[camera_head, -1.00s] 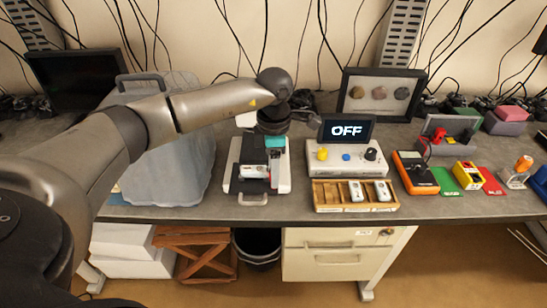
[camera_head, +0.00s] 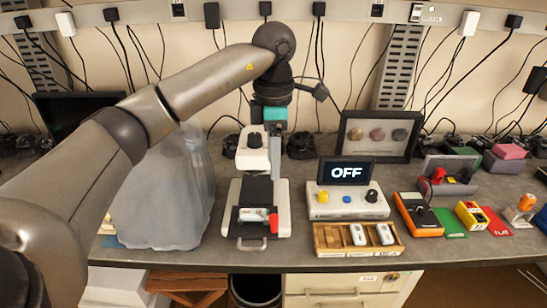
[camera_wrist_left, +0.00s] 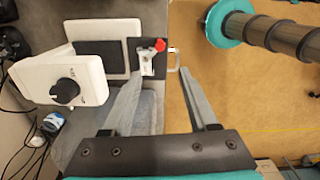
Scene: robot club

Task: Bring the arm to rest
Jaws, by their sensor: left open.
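My left arm comes in from the left, and its wrist is raised above a white bench machine (camera_head: 283,209). My left gripper (camera_head: 275,142) points down in front of the machine's upright part and partly hides it. In the left wrist view the two grey fingers of the left gripper (camera_wrist_left: 165,100) are apart with nothing between them. That view also shows the machine's white head with a black knob (camera_wrist_left: 65,91). A small white and red part (camera_wrist_left: 148,58) sits in the machine's black bed. My right gripper is not in view.
Right of the machine stand a console with an "OFF" screen (camera_head: 347,173) and a wooden tray (camera_head: 333,252) holding white pieces. An orange meter (camera_head: 419,215) is further right. A translucent grey bag-like cover (camera_head: 165,210) stands left, beneath my arm. A framed display (camera_head: 379,136) is behind.

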